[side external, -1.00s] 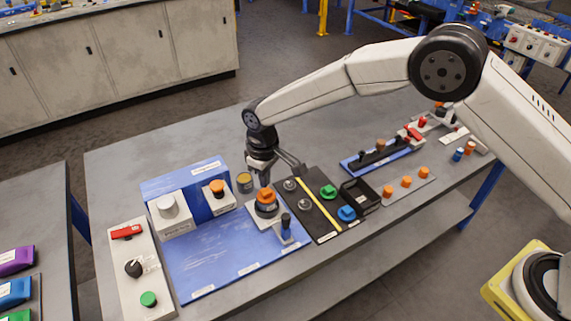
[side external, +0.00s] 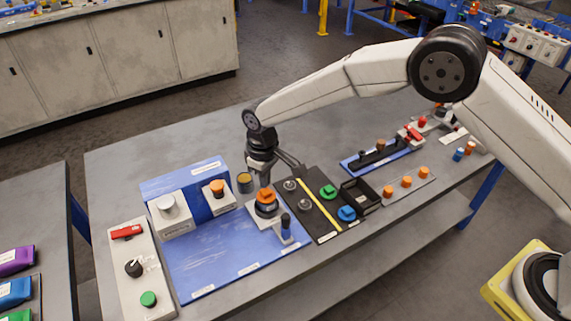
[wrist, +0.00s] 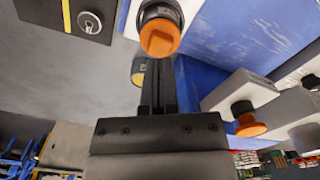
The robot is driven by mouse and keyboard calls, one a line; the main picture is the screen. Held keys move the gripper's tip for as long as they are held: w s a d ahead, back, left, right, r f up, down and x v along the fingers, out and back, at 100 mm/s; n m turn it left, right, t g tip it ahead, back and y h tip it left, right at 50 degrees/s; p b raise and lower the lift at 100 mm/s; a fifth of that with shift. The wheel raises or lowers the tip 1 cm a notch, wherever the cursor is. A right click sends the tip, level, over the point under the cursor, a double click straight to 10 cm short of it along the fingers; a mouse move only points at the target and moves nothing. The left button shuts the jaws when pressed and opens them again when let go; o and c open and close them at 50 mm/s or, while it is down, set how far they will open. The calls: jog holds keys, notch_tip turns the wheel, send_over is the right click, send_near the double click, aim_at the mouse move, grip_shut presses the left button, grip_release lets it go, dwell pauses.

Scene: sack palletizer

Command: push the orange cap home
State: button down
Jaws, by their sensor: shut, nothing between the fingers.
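The orange cap (side external: 266,196) sits on a dark round neck on a pale block at the right side of the blue board (side external: 222,262). It also shows in the wrist view (wrist: 159,40), top centre, with a raised bar across its top. My gripper (side external: 265,183) points down just behind and above the cap, its fingers together and empty. In the wrist view the fingers (wrist: 158,70) reach up to near the cap's edge. I cannot tell whether they touch it. How far down the cap sits on its neck is also unclear.
A second orange knob (side external: 217,187) stands on a white block to the left. A yellow-topped dark cylinder (side external: 244,182) is close behind my gripper. A blue-and-black upright piece (side external: 286,228) stands in front of the cap. A black board (side external: 325,230) with knobs lies to the right.

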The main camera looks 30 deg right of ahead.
aim_at(266, 191)
jog(key=shift+f, duration=1.4)
jog(key=shift+r, duration=3.6)
jog(key=shift+d, duration=0.1)
